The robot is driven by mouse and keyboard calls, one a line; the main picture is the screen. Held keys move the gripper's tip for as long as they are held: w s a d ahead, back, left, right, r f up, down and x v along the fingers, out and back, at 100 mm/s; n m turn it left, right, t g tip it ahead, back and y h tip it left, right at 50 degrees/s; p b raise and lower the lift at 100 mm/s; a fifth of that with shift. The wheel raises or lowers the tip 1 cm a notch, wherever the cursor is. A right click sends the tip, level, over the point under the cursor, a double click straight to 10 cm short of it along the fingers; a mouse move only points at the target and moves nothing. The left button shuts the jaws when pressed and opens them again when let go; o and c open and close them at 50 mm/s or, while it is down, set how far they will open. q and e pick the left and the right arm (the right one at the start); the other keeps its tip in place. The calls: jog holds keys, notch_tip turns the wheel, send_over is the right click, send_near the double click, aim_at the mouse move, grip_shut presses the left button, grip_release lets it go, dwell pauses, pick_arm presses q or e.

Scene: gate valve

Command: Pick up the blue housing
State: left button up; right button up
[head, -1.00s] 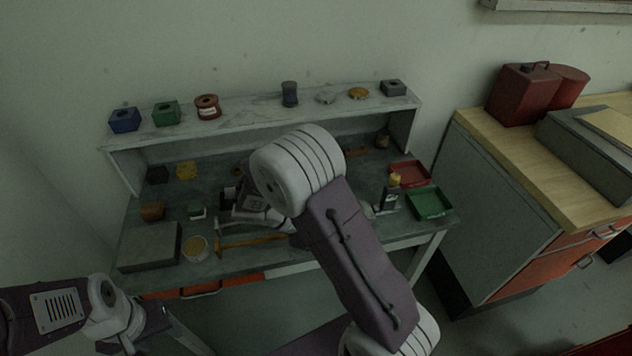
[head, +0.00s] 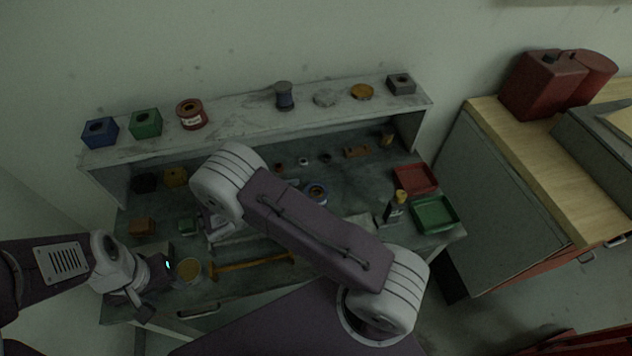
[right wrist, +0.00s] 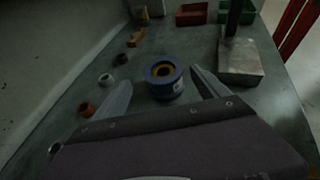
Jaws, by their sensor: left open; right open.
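The blue housing (head: 316,192), a short round body with a brass-coloured centre and a pale label, stands on the workbench, partly behind my right arm in the head view. In the right wrist view the blue housing (right wrist: 164,88) stands upright just ahead, between the lines of my right gripper's (right wrist: 161,75) two spread fingers. That gripper is open and empty; I cannot tell whether the fingers reach around the housing. In the head view it is mostly hidden behind my arm. My left gripper (head: 150,288) is open over the bench's front left, away from the housing.
A bottle (head: 396,205) on a grey block, a red tray (head: 416,179) and a green tray (head: 435,214) lie right of the housing. Several small rings lie behind it. The raised shelf (head: 240,119) holds blocks and spools, including a blue block (head: 100,132).

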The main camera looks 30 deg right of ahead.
aim_at(322, 191)
jog(key=shift+s+d+r+p, duration=0.1)
jog(key=shift+s+d+p, duration=0.3)
jog(key=shift+s+d, duration=0.2)
jog(key=shift+w+x, duration=0.2)
jog(key=shift+x, duration=0.85)
jog(key=shift+w+d+f, duration=0.15)
jog(key=shift+w+f, duration=0.05)
jog(key=shift+f, duration=0.1)
jog(key=p+x, duration=0.2)
jog(key=x, duration=0.2)
jog(key=shift+d, duration=0.3)
jog(key=shift+w+d+f, duration=0.15)
jog(key=shift+f, duration=0.05)
pick_arm(q)
jog(key=r, duration=0.2)
jog(key=s+r, duration=0.1)
jog(key=shift+a, duration=0.25)
pick_arm(e)
grip_shut()
